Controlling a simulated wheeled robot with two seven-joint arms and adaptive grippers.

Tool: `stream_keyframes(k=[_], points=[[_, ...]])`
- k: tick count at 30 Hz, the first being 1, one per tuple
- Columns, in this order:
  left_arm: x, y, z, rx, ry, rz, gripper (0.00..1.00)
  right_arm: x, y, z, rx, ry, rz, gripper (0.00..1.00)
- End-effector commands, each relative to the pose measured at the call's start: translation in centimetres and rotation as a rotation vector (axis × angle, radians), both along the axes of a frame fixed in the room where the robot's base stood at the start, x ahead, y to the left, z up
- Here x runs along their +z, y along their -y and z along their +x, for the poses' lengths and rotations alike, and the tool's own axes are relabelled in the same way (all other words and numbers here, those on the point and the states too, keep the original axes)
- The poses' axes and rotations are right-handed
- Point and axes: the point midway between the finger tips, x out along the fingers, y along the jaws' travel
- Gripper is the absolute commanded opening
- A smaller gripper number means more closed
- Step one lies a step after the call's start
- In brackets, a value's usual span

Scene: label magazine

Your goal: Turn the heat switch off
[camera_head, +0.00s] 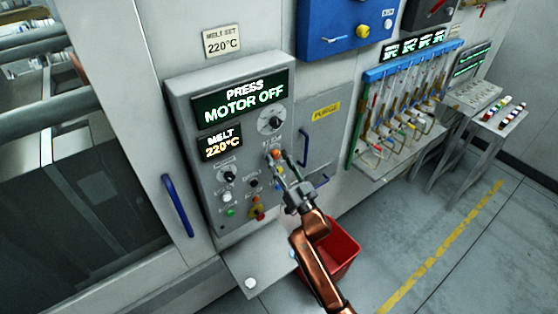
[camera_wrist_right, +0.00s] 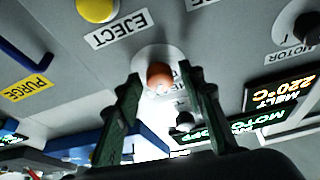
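The grey control panel (camera_head: 207,103) carries a large round dial (camera_head: 270,121), a black rotary switch (camera_head: 229,176) under the melt display and another small black switch (camera_head: 254,183). I cannot read which one is labelled heat. My right gripper (camera_head: 279,162) is in front of the panel's right side, below the dial. In the right wrist view its two fingers (camera_wrist_right: 160,88) are spread on either side of an orange-red button (camera_wrist_right: 160,75), with nothing held. Whether they touch the button is unclear. A black knob labelled motor (camera_wrist_right: 310,28) is at upper right there. My left gripper is not in view.
The upper display (camera_head: 240,97) reads "PRESS MOTOR OFF"; the melt display (camera_head: 220,145) reads 220°C. A yellow eject button (camera_wrist_right: 97,8) is close to the fingers. A red bin (camera_head: 345,245) stands below my right arm.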

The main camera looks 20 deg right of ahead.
Motion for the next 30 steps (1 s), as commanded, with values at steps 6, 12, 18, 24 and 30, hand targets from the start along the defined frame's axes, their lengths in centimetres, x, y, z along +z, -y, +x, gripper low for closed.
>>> stream_keyframes(k=[6,12,18,24,30], points=[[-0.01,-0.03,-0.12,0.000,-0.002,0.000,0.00,-0.01,0.00,-0.02,0.000,0.000,0.000,0.20],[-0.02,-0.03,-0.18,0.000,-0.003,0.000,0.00,0.00,-0.02,-0.03,0.000,0.000,0.000,0.06],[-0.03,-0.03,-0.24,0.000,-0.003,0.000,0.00,0.00,-0.02,-0.03,0.001,0.001,-0.002,0.00],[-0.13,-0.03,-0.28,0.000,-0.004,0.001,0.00,-0.03,0.02,-0.01,0.001,0.015,-0.042,0.00],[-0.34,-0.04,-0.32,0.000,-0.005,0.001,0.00,-0.01,0.19,0.04,0.000,0.055,-0.149,0.00]])
